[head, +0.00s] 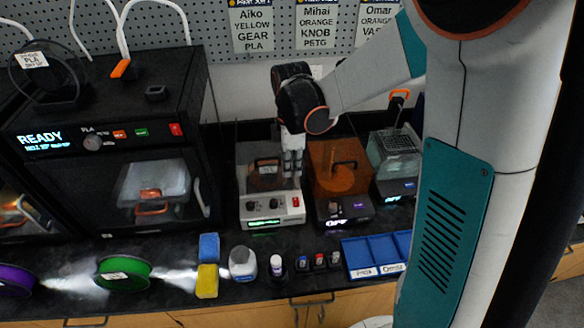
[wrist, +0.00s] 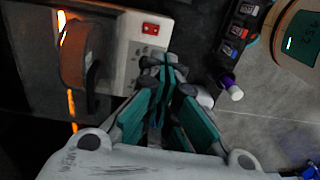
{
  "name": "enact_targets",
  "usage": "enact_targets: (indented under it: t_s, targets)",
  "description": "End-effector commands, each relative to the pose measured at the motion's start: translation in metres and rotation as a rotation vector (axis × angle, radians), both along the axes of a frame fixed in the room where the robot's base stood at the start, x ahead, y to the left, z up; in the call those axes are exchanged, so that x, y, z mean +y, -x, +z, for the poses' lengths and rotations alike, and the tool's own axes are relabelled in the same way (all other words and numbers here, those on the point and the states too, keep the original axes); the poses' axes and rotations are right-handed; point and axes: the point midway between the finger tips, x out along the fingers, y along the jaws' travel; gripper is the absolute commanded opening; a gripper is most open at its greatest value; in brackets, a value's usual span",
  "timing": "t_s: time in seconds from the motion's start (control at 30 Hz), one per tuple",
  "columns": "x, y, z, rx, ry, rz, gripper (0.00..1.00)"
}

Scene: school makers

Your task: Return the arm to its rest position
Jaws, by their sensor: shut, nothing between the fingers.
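My arm reaches from the right side of the head view toward the back of the bench. My gripper (head: 292,172) points down above a grey machine (head: 273,205) with a white front panel. In the wrist view my gripper (wrist: 167,65) shows teal fingers with their tips together and nothing between them. The panel (wrist: 133,55) of the machine, with a red switch, lies beyond the fingertips. I cannot tell how far the fingertips are from the machine.
A black printer (head: 120,130) reading READY stands left. An orange-lidded machine (head: 340,172) and a clear-lidded machine (head: 393,150) stand right. Spools, sponges, bottles and a blue tray (head: 375,252) line the front. A pegboard (head: 215,35) is behind.

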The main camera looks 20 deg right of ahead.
Motion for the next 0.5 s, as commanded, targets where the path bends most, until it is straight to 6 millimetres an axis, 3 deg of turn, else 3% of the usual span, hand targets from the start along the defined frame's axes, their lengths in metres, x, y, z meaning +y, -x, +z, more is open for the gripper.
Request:
enact_targets:
  t_s: [0.33,0.5]
  targets:
    - [0.0,0.001,0.002,-0.004,0.0,-0.009,0.0]
    - [-0.001,0.012,0.02,-0.051,0.003,-0.106,0.0]
